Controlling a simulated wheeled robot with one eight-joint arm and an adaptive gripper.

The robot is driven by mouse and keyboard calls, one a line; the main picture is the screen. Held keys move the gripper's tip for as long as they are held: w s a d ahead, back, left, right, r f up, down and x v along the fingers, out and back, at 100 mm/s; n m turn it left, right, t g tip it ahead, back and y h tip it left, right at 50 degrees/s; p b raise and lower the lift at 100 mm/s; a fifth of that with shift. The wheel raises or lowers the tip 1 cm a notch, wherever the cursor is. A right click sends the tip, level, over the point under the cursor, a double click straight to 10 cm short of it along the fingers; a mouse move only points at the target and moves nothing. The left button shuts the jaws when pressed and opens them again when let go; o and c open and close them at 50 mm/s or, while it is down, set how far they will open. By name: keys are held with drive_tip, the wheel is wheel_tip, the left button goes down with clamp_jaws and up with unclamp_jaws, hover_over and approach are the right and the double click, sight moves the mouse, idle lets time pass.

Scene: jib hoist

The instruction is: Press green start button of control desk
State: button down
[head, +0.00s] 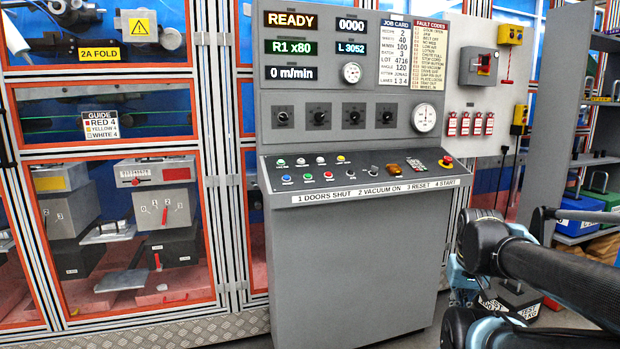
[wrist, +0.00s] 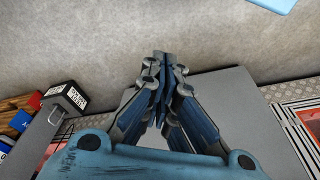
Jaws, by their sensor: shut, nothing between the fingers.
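The grey control desk (head: 365,270) stands in the middle of the head view. Its sloped panel carries two rows of small coloured buttons at the left. A green-looking button (head: 281,162) is at the left end of the upper row; the colours are small and hard to tell apart. The strip below reads "1 DOORS SHUT 2 VACUUM ON 3 RESET 4 START". My gripper (wrist: 161,62) is shut and empty in the wrist view, above grey floor and apart from the buttons. In the head view my arm is at the right of the desk; the fingertips are not clear there.
A red emergency knob (head: 445,161) sits at the panel's right end. The display (head: 291,20) reads READY. A dark labelled weight (head: 510,299) stands on the floor at right, also visible in the wrist view (wrist: 66,98). Shelves (head: 590,155) stand at far right, orange-framed machine doors at left.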

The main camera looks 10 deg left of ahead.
drive_tip(key=w+a+r+n+t+h, duration=0.1)
drive_tip(key=w+a+r+t+h, duration=0.15)
drive_tip(key=w+r, duration=1)
wheel_tip(320, 180, up, 23)
drive_tip(key=n+t+y, duration=0.2)
drive_tip(key=n+t, duration=0.1)
drive_tip(key=t, duration=0.5)
hover_over(308, 176)
drive_tip(key=s+d, duration=0.2)
drive_tip(key=s, duration=0.2)
drive_tip(key=shift+w+a+h, duration=0.1)
drive_tip(key=shift+a+h, duration=0.1)
drive_tip(key=shift+h, duration=0.05)
drive_tip(key=shift+w+a+f, duration=0.3)
drive_tip(key=shift+w+f, duration=0.2)
drive_tip(key=shift+f, duration=0.85)
drive_tip(key=shift+w+a+f, duration=0.25)
drive_tip(key=shift+w+f, duration=0.25)
drive_tip(key=shift+f, duration=0.85)
drive_tip(key=shift+w+a+f, duration=0.3)
drive_tip(key=shift+w+f, duration=0.2)
drive_tip(key=shift+f, duration=0.85)
